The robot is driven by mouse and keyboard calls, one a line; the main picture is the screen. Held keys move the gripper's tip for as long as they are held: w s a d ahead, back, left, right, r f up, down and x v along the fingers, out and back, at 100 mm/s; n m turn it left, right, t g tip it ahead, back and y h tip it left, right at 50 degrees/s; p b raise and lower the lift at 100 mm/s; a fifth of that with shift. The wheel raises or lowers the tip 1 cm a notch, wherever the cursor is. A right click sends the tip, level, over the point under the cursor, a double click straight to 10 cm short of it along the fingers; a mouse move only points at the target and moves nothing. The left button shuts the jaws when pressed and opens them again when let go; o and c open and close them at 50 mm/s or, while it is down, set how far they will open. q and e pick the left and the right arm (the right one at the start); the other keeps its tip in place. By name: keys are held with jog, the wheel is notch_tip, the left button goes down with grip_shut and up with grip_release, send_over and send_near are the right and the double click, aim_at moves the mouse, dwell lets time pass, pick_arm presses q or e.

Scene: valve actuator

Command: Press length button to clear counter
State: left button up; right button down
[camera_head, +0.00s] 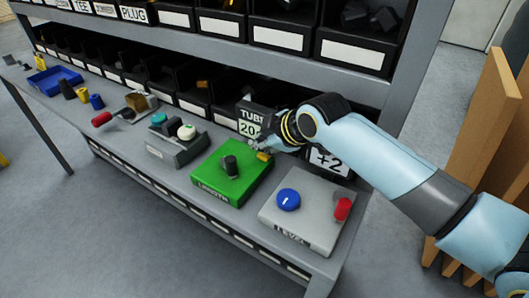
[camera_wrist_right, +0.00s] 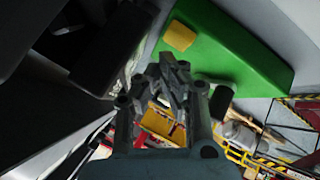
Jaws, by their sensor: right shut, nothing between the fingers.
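The green box (camera_head: 222,190) labelled LENGTH sits on the grey bench, with a dark knob (camera_head: 230,166) on top. A yellow button (camera_head: 264,156) is at its back right corner. In the right wrist view the button (camera_wrist_right: 179,36) stands on the green top (camera_wrist_right: 232,62), clear of the fingers. My right gripper (camera_head: 257,145) is shut and empty, close beside the button at the box's back edge. It fills the middle of the right wrist view (camera_wrist_right: 175,68). I cannot tell whether it touches the button. A counter sign (camera_head: 248,127) reading TUBE and 20 stands behind, partly hidden. My left gripper is out of view.
The grey LEVEL box (camera_head: 303,222) with a blue knob (camera_head: 288,199) and red knob (camera_head: 342,209) is to the right. A grey box with buttons (camera_head: 177,145) is left. Shelf bins stand close behind. A +2 sign (camera_head: 327,161) is behind my right arm.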

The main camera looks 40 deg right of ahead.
aim_at(262, 155)
jog(key=shift+f, duration=0.1)
jog(key=shift+f, duration=0.35)
jog(key=shift+f+b, duration=0.3)
jog(key=shift+f, duration=0.2)
dwell(0.9)
jog(key=shift+r, duration=0.1)
jog(key=shift+r+p, duration=0.85)
jog(key=shift+p, duration=0.25)
notch_tip(262, 155, up, 5)
jog(key=p, duration=0.5)
